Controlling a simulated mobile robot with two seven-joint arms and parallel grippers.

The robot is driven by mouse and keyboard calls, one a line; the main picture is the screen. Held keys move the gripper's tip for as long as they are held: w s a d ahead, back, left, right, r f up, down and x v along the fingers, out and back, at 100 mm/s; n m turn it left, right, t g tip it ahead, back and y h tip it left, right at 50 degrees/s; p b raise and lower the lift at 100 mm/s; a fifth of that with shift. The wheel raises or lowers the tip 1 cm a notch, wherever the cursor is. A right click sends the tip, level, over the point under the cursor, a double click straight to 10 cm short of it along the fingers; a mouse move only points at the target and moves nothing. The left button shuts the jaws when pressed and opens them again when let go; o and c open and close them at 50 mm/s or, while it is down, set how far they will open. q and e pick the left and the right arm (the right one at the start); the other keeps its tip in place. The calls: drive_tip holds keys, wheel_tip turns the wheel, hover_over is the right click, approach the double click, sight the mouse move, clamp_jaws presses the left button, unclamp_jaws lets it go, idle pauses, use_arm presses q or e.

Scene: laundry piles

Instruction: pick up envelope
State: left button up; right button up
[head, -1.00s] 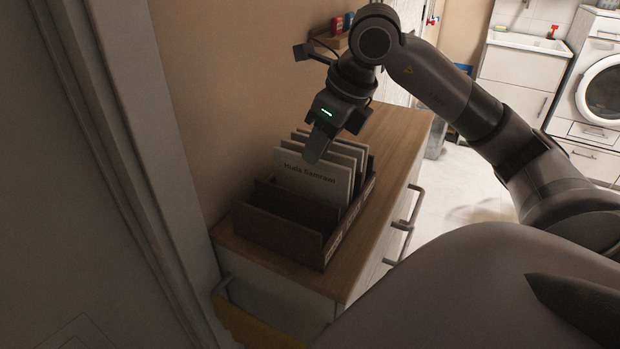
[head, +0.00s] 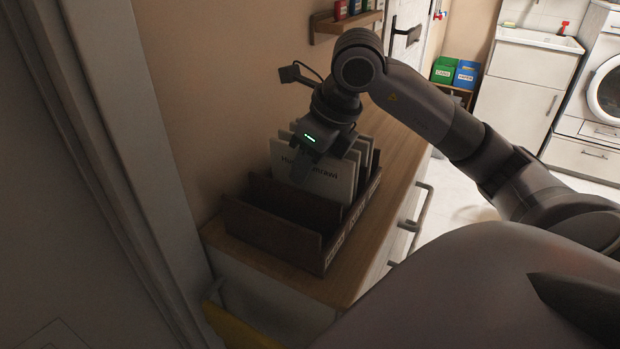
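Several pale envelopes (head: 335,184) stand upright in a dark wooden sorter box (head: 273,238). The front one has a printed name, now partly covered by my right gripper. My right gripper (head: 302,172) points down at the top of this front envelope, overlapping its left half. One finger shows in front of the paper; whether another is behind it, and whether they touch it, I cannot tell. The front compartments of the sorter look empty. My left gripper is not in view.
The sorter stands on a wooden-topped cabinet (head: 345,278) against the wall, with handles on its right side. A small wall shelf (head: 342,27) holds little boxes behind my arm.

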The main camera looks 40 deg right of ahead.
drive_tip(key=shift+f, duration=0.25)
idle(0.3)
clamp_jaws()
